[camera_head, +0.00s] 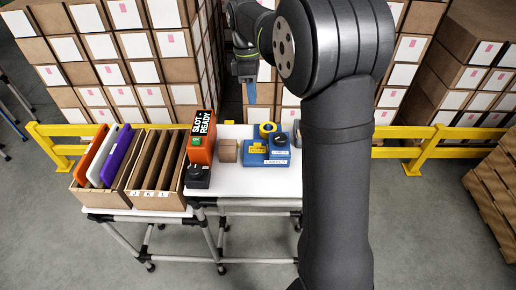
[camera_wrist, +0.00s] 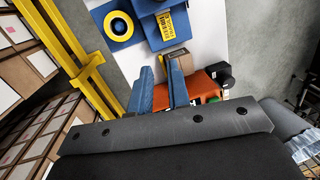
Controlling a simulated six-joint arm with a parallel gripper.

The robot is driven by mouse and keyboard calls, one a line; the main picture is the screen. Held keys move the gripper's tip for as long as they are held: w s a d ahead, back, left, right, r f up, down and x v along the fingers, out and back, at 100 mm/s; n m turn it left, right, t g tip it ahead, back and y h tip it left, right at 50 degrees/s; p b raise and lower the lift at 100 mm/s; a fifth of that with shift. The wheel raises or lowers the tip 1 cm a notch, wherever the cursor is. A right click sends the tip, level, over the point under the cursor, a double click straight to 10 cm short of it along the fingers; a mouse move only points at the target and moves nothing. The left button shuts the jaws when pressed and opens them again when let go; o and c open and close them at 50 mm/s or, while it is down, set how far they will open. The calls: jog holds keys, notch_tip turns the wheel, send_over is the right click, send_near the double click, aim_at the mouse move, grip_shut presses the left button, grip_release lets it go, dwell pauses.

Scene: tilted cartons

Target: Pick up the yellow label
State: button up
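The yellow label (camera_head: 257,149) with dark print lies on the front left of a blue holder (camera_head: 267,159) on the white table. My gripper (camera_head: 250,103) hangs in the air behind and above the table, pointing down, well clear of the label. In the wrist view, its two blue fingers (camera_wrist: 160,68) stand apart with nothing seen between them. The gripper is open and empty.
A small brown box (camera_head: 227,151) and an orange "SLOT READY" unit (camera_head: 201,137) stand left of the holder. A yellow rail (camera_head: 404,132) runs behind the table.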

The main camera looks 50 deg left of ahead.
aim_at(258, 143)
jog(key=d+f, duration=0.1)
jog(key=f, duration=0.4)
jog(key=d+f, duration=0.1)
jog(key=f, duration=1)
jog(key=shift+s+d, duration=0.35)
jog(key=shift+d, duration=0.05)
jog(key=shift+c, duration=0.3)
grip_shut()
